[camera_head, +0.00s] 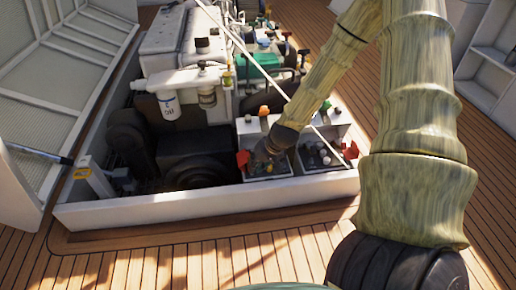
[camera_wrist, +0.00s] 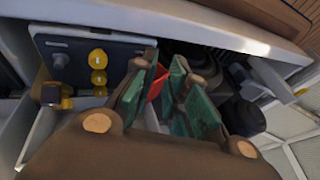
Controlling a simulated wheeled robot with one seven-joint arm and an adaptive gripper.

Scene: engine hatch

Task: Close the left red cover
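The left red cover (camera_head: 242,160) stands raised at the left end of the left switch box (camera_head: 268,169) in the head view. My gripper (camera_head: 268,150) is low over that box, just right of the cover. In the wrist view, a red piece (camera_wrist: 157,84), apparently this cover, shows between the green-padded fingers of my gripper (camera_wrist: 166,66). The fingers are partly open with a gap between their tips. Whether one touches the cover is unclear, as the fingers hide part of it. A second red cover (camera_head: 350,150) stands raised at the right box (camera_head: 318,158).
A white hatch frame (camera_head: 200,204) surrounds the boxes and the engine (camera_head: 185,45). Orange and green parts stand behind the boxes. A thin white rod (camera_head: 260,67) slants close by my arm. Wooden deck (camera_head: 200,262) lies clear in front. A panel with yellow knobs (camera_wrist: 98,76) is at left in the wrist view.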

